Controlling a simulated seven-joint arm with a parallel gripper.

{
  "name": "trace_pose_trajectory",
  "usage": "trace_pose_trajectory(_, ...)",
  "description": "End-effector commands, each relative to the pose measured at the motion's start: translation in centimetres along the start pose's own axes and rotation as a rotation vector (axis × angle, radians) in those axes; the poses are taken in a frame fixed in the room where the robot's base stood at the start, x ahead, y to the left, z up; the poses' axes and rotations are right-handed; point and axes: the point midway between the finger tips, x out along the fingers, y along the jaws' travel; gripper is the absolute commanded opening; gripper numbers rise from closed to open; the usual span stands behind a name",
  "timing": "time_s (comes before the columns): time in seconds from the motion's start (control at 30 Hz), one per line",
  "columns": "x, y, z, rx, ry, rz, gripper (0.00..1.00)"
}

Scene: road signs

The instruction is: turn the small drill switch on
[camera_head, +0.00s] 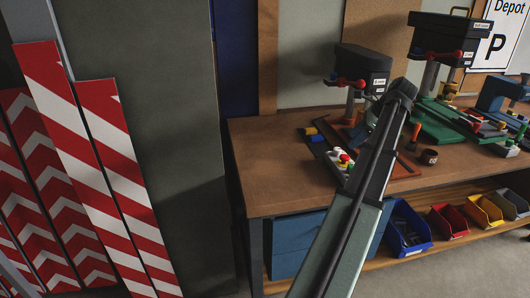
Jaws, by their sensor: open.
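The small drill (361,66) stands toward the back of the wooden workbench (285,168), with a dark head, a pale column and a red handle on its left side. A small white label is on its head, too small to read. I cannot tell which of these, if any, is the drill's switch. My arm crosses the bench front and hides part of the drill's lower right side and base. My gripper's fingers do not show.
A larger drill (444,38) with a red handle stands to the right, near a green vise-like tool (440,132). A small brown round container (429,157) is on the bench. Coloured bins (409,237) sit on the lower shelf. Striped red-white boards (90,150) stand at left.

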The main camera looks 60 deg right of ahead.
Motion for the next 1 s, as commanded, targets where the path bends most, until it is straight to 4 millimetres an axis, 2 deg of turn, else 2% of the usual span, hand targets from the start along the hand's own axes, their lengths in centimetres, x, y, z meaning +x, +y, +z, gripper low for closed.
trace_pose_trajectory(0.53, 5.5, 1.4, 7.0, -0.306, -0.207, 0.000, 0.60)
trace_pose_trajectory(1.0, 9.7, 3.6, 12.8, -0.546, -0.385, -0.017, 0.60)
